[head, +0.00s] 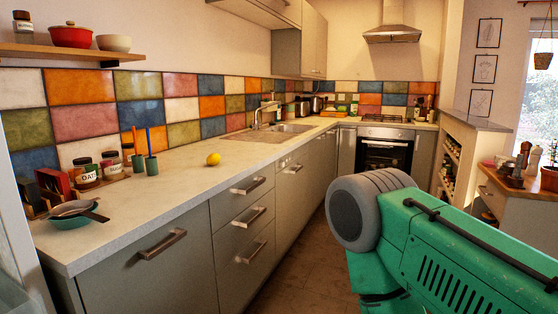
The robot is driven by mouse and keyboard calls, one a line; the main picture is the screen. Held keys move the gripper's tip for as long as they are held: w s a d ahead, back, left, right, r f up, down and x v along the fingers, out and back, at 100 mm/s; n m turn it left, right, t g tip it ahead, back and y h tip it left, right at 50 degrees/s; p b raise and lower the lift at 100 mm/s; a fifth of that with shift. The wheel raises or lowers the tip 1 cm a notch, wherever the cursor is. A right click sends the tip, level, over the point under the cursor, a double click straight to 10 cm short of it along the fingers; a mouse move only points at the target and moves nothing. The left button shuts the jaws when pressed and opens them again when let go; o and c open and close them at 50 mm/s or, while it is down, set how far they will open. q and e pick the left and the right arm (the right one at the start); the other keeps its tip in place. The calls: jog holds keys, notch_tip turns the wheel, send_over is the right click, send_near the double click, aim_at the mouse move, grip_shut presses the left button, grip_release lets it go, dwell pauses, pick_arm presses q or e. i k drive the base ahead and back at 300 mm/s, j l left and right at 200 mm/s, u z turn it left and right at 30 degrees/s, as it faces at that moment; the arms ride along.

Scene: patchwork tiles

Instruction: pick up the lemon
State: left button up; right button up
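The yellow lemon (214,159) lies on the pale worktop (190,195), a little behind its front edge and right of the green cups. Nothing touches it. A green and grey part of my own arm fills the lower right of the head view, well to the right of the lemon. Neither of my grippers shows.
Green cups (151,165) with brushes stand left of the lemon. Jars (85,172) and a teal bowl (71,221) with a dark utensil on it sit farther left. The sink (288,128) lies beyond. The worktop around the lemon is clear. Drawer handles (248,186) jut out below.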

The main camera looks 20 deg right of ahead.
aim_at(214, 159)
jog(key=i+l+z, duration=0.5)
jog(key=i, duration=0.25)
jog(key=i+l+z, duration=0.25)
jog(key=i, duration=0.15)
jog(key=j, duration=0.1)
